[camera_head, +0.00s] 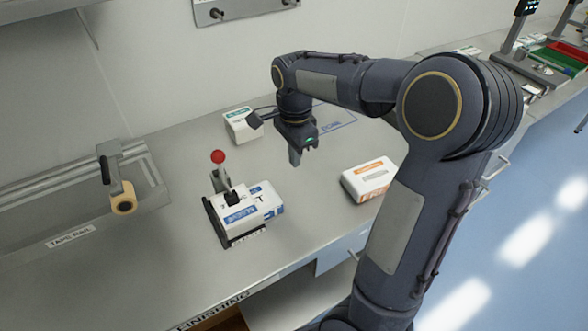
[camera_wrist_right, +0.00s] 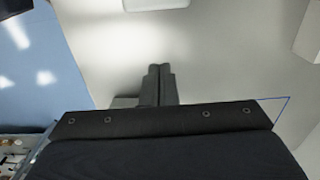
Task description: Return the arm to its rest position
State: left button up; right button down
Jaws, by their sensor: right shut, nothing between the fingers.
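My right arm reaches in from the right over the metal bench (camera_head: 300,225), with its elbow raised high. My right gripper (camera_head: 295,160) points down above the bench, between a white and green box and a white and orange pack. Its fingers are shut and empty. In the right wrist view the two fingers (camera_wrist_right: 158,85) lie side by side with nothing between them. My left gripper is not in view.
A white and blue pack (camera_head: 250,205) sits in a dark fixture with a red-knobbed lever (camera_head: 218,157). The white and orange pack (camera_head: 369,180) lies near the front edge. The white and green box (camera_head: 240,126) stands behind. A tape roll holder (camera_head: 122,198) is at left.

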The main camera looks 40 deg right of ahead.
jog(key=s+a+n+t+y, duration=0.2)
jog(key=s+a+n, duration=0.4)
jog(key=s+n, duration=0.2)
jog(key=s+a+n+t+y, duration=0.1)
jog(key=s+a+n+t, duration=0.2)
jog(key=s+a+n, duration=0.4)
jog(key=s+n, duration=0.2)
jog(key=s, duration=0.1)
jog(key=shift+s+a+n+t+y, duration=0.15)
jog(key=shift+n+t+y, duration=0.15)
jog(key=shift+y, duration=0.1)
